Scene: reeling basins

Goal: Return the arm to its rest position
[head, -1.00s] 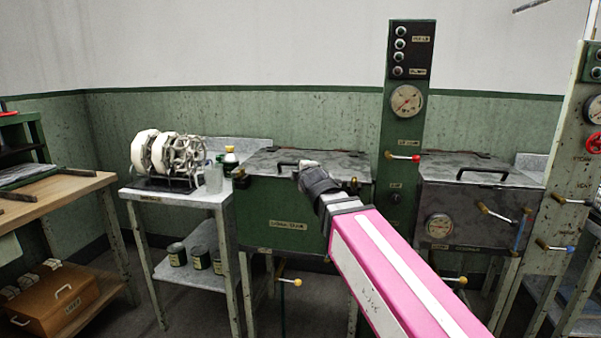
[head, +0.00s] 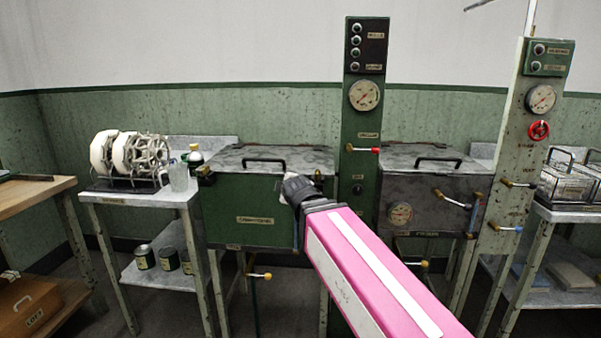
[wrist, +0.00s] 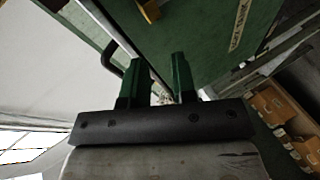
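My arm, with a pink and white link, reaches in from the bottom of the head view. My gripper (wrist: 160,75) is seen in the wrist view with two green fingers apart and nothing between them. In the head view the dark wrist end (head: 299,190) shows in front of the right part of the green basin (head: 235,218), below its lid. The fingertips are hard to make out there. The basin's grey lid (head: 308,158) is down, with a black handle (head: 263,160) on top.
A grey basin (head: 387,192) stands right of the green gauge column (head: 361,115). A pale column (head: 515,150) with a red valve wheel (head: 539,131) stands farther right. At left, a small table (head: 135,198) holds reels (head: 128,155). Levers stick out in front of the basins.

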